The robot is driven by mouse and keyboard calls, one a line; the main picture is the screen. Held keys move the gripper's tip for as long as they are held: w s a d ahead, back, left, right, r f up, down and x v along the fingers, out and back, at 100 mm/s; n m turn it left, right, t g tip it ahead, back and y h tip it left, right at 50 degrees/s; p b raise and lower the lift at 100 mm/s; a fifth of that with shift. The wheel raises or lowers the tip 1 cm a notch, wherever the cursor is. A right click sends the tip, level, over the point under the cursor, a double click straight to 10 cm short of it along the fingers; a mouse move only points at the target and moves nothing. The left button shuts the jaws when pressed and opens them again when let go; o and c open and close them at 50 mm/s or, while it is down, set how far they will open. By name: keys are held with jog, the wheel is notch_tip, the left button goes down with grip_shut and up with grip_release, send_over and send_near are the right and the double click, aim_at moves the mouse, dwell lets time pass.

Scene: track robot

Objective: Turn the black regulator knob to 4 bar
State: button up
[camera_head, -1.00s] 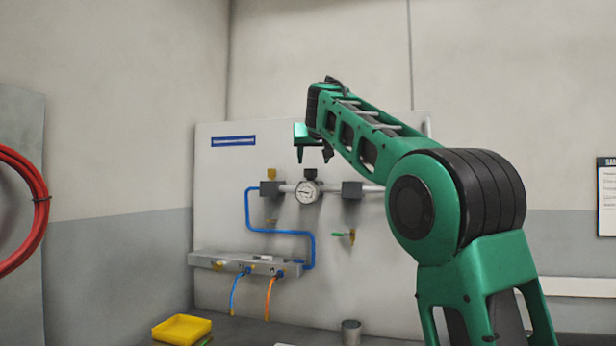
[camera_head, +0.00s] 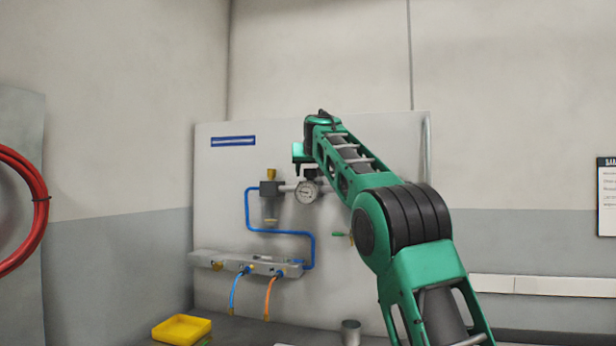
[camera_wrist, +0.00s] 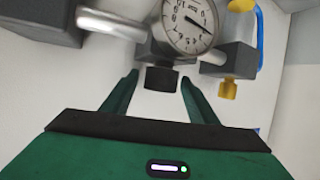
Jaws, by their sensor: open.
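The black regulator knob (camera_wrist: 161,78) shows in the wrist view, on a grey block behind the round white gauge (camera_wrist: 190,22). That view is upside down. My gripper (camera_wrist: 159,80) is open, with one green finger on each side of the knob and a visible gap to both. Whether the tips reach as deep as the knob I cannot tell. In the head view my gripper (camera_head: 303,166) is just above the gauge (camera_head: 307,191), and my arm partly hides the knob (camera_head: 311,174). The gauge has a dark needle, too small to read surely.
A white panel (camera_head: 215,168) carries the pipe, a blue hose (camera_head: 249,213) and a yellow-topped valve (camera_head: 271,174). A grey manifold (camera_head: 225,261) with hoses sits below. A yellow tray (camera_head: 181,329) and a metal cup (camera_head: 350,332) stand on the bench.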

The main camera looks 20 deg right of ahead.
jog(key=c, duration=1.1)
jog(key=shift+o, duration=0.3)
jog(key=shift+w, duration=0.1)
jog(key=shift+h, duration=0.3)
jog(key=shift+m+g+h, duration=0.4)
jog(key=shift+m+h, duration=0.2)
jog(key=shift+m, duration=0.3)
jog(key=shift+w+d+r+m+g+h, duration=0.15)
jog(key=shift+r+m+g+h, duration=0.1)
jog(key=shift+m+h, duration=0.25)
jog(key=shift+s+d+r+m+g+h, duration=0.1)
jog(key=shift+m+g+h, duration=0.15)
jog(key=shift+m+h, duration=0.2)
jog(key=shift+w+a+m+g+h, duration=0.1)
jog(key=shift+a+m+g+h, duration=0.05)
jog(key=shift+m+g+h, duration=0.25)
jog(key=shift+c, duration=0.2)
jog(key=shift+o, duration=0.2)
jog(key=shift+f, duration=0.1)
jog(key=shift+a, duration=0.2)
